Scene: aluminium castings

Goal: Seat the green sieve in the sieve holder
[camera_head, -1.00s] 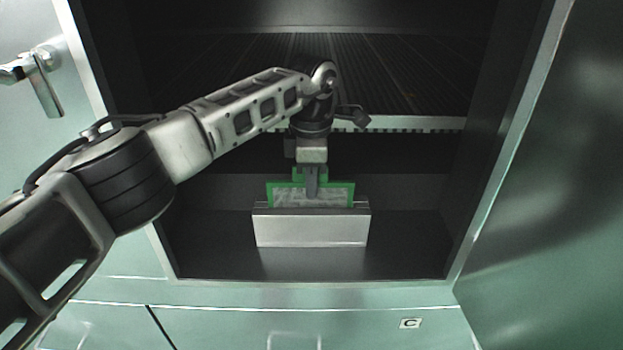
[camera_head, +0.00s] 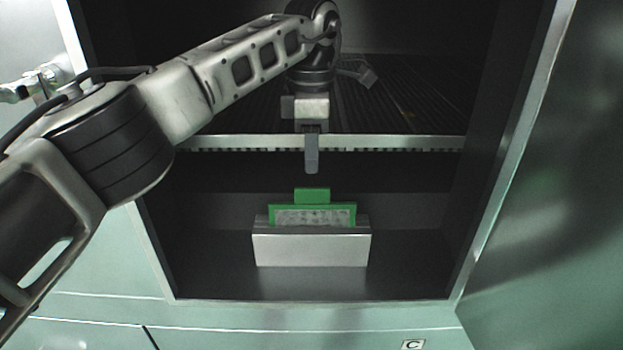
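The green sieve (camera_head: 312,208) has a green frame, a grey mesh and a green tab on top. It stands upright in the silvery sieve holder (camera_head: 311,249), with its upper part showing above the holder's front wall. Its lower part is hidden by that wall. My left gripper (camera_head: 312,168) is above the sieve's tab, with a visible gap between them. It points down and holds nothing. One finger shows edge-on, so the opening between the fingers is hidden. My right gripper is not in view.
The holder stands on the dark floor of an open cabinet (camera_head: 207,284). A ribbed shelf with a metal front edge (camera_head: 400,143) lies above and behind it. Cabinet side walls bound the space. An open green door (camera_head: 560,210) is at right. Floor beside the holder is clear.

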